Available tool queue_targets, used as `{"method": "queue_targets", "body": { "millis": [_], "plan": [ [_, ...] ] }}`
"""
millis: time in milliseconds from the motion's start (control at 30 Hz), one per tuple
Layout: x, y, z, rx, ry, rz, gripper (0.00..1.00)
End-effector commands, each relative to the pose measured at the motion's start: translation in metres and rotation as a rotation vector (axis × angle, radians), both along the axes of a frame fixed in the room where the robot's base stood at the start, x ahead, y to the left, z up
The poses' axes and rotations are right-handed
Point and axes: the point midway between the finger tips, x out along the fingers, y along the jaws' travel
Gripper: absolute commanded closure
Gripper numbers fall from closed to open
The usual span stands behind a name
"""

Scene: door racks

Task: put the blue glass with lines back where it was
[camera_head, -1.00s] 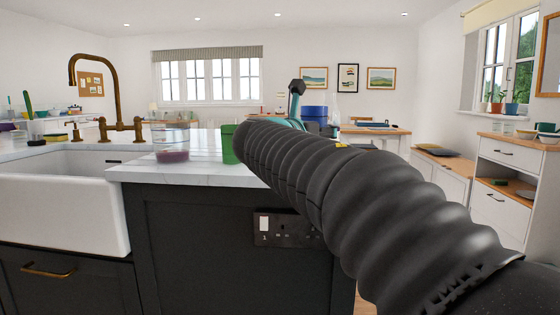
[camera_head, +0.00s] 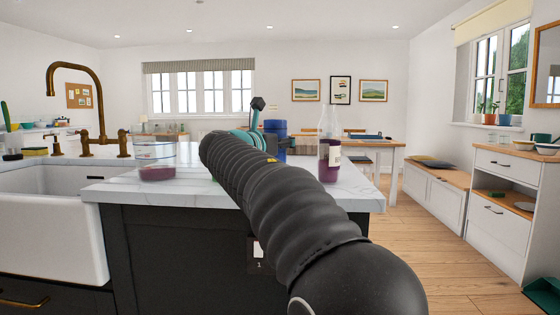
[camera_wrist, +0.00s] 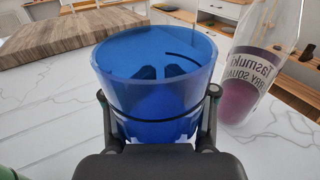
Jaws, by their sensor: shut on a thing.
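The blue glass with lines (camera_wrist: 155,85) fills the middle of the wrist view, upright and seen from slightly above, with dark lines around its wall. My gripper (camera_wrist: 158,118) is shut on it, one finger on each side. I cannot tell whether its base touches the marble counter. In the head view the blue glass (camera_head: 275,127) shows just beyond my arm, which hides most of my gripper.
A bottle with purple liquid (camera_wrist: 255,70) stands right of the glass; the head view shows it too (camera_head: 329,155). A wooden board (camera_wrist: 65,35) lies left. A clear glass with purple contents (camera_head: 156,162) stands on the counter (camera_head: 120,188) near the sink (camera_head: 50,225).

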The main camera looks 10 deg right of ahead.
Motion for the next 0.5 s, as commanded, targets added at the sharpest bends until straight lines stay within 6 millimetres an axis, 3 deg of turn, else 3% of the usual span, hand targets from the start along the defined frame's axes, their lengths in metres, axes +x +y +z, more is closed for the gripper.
{"method": "queue_targets", "body": {
  "millis": [267, 500],
  "plan": [
    [0.01, 0.007, -0.014, -0.001, -0.001, 0.003, 1.0],
    [0.009, 0.008, -0.045, -0.001, -0.001, 0.004, 1.0]
  ]
}}
